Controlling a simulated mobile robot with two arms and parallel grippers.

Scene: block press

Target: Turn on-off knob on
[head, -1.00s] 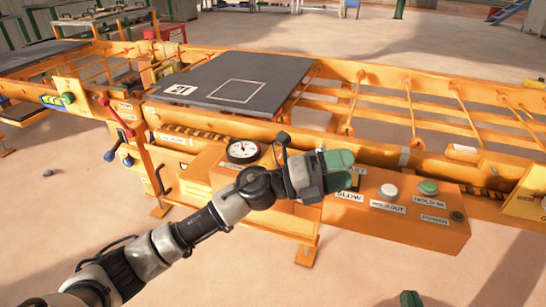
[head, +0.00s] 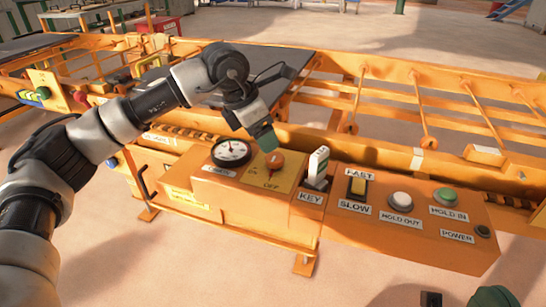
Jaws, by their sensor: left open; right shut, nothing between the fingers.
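The orange on-off knob (head: 274,160) sits on a yellow plate (head: 262,177) on the sloped control panel, with ON printed at its left and OFF below it. I cannot tell exactly which way it points. My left gripper (head: 266,139) has green fingertips and is open, pointing down just above and slightly left of the knob, very close to it. Whether it touches the knob is unclear. My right gripper (head: 492,297) shows only partly at the bottom right edge, shut and empty, away from the panel.
A round dial gauge (head: 231,153) stands close left of the knob. A key switch (head: 317,167) stands upright close at its right. Further right are the fast-slow switch (head: 356,187), a white button (head: 401,200) and a green button (head: 445,196). The orange frame rail runs behind.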

